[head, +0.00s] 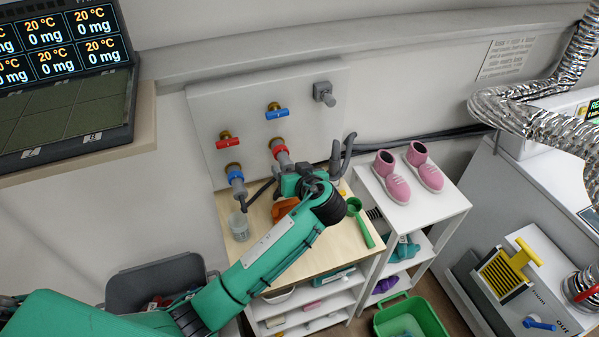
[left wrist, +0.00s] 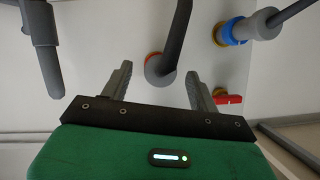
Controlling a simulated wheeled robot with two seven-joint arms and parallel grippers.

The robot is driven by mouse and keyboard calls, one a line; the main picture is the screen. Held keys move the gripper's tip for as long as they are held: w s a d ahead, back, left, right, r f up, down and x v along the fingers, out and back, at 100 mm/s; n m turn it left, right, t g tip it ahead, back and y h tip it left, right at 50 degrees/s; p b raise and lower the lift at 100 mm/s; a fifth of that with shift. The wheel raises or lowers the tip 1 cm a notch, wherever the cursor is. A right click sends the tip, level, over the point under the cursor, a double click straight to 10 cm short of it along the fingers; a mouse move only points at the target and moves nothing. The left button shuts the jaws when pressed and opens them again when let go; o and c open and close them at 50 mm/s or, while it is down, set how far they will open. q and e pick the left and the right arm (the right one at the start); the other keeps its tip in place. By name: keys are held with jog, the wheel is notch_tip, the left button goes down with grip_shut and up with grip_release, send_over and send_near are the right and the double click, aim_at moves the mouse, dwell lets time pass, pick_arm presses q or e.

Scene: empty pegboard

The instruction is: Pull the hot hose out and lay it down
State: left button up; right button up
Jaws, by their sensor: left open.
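The hot hose is dark grey and comes out of a red-collared fitting (head: 280,150) on the wall panel. In the left wrist view, the hot hose (left wrist: 172,45) runs up from its orange-red collar, between my left gripper's two fingers. My left gripper (head: 290,174) is open in front of this fitting, with a gap on each side of the hose (left wrist: 160,84). In the head view the gripper hides most of the hose. A second grey hose (left wrist: 290,12) with a blue collar (left wrist: 232,30) is beside it. My right gripper is not in view.
A red valve (head: 226,141) and a blue valve (head: 277,111) sit above the fittings. A glass beaker (head: 239,227), an orange item (head: 284,207) and a green ladle (head: 361,222) are on the wooden table (head: 262,262). Pink shoes (head: 390,178) stand on the white shelf to the right.

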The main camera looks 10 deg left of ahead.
aim_at(282, 156)
pick_arm(q)
jog(key=shift+p+x, duration=0.35)
jog(key=shift+x, duration=1.15)
jog(key=shift+s, duration=0.1)
jog(key=shift+d, duration=0.1)
jog(key=c, duration=1.2)
